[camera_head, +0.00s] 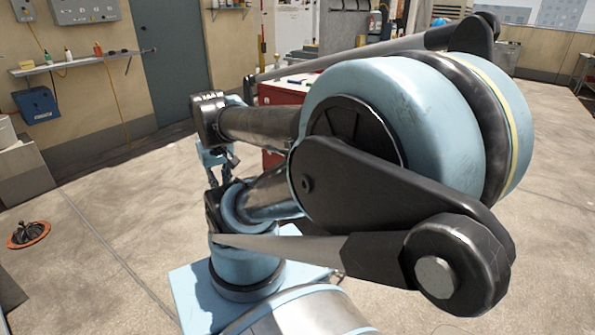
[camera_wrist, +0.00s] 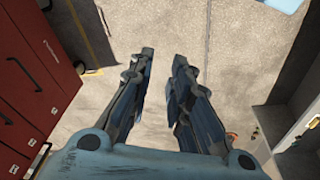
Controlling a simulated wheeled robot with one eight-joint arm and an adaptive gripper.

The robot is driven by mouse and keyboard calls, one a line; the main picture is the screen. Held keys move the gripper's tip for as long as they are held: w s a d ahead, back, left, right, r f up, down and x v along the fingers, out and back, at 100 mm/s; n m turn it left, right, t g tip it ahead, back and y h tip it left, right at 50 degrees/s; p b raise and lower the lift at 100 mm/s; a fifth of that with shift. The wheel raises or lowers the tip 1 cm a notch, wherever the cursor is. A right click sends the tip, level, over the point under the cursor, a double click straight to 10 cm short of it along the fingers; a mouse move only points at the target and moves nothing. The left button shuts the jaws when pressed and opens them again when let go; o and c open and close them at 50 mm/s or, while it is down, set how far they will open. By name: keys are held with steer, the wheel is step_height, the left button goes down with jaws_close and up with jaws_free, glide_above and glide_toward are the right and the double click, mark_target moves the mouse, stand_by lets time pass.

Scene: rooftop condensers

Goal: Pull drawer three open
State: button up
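A red cabinet (camera_wrist: 14,82) with drawer fronts and dark bar handles (camera_wrist: 27,66) stands along the left side of the wrist view. The visible drawer fronts look shut; I cannot tell which is drawer three. In the head view the red cabinet (camera_head: 283,92) is mostly hidden behind my arm. My gripper (camera_wrist: 164,56) is open and empty, with a gap between its two fingers. It points at bare floor to the right of the cabinet and touches no handle. In the head view my gripper is small and partly hidden by my arm.
Open concrete floor (camera_head: 110,215) lies to the left in the head view. A round orange-rimmed item (camera_head: 28,235) sits on it. A wall shelf (camera_head: 75,63), a blue box (camera_head: 38,104) and a grey door (camera_head: 168,60) are behind. A grey unit (camera_wrist: 290,95) stands right in the wrist view.

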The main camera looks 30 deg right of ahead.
steer(key=w+d+r+g+h, duration=0.1)
steer(key=w+d+r+h, duration=0.1)
steer(key=w+d, duration=0.5)
steer(key=w+d+r+g+h, duration=0.1)
steer(key=w+d+r+h, duration=0.2)
steer(key=w, duration=0.8)
steer(key=w+d+r+h, duration=0.1)
steer(key=w+d+r, duration=0.1)
steer(key=w+d, duration=0.55)
steer(key=w+d+f+m+g+h, duration=0.15)
steer(key=w+d+f, duration=0.25)
steer(key=w, duration=0.4)
steer(key=w+d+f+n+g+h, duration=0.15)
steer(key=w+d+f, duration=0.25)
steer(key=w, duration=0.4)
steer(key=w+d+f+m+g+h, duration=0.15)
steer(key=d+f, duration=0.25)
steer(key=f, duration=0.5)
steer(key=w+d+f+m+g+h, duration=0.1)
steer(key=w+d+f+h, duration=0.15)
steer(key=f, duration=0.75)
steer(key=w+d+f+m+g+h, duration=0.15)
steer(key=d+f, duration=0.25)
steer(key=f, duration=0.5)
steer(key=shift+n, duration=0.4)
steer(key=x, duration=1.7)
steer(key=shift+s+d, duration=0.1)
steer(key=shift+d, duration=0.1)
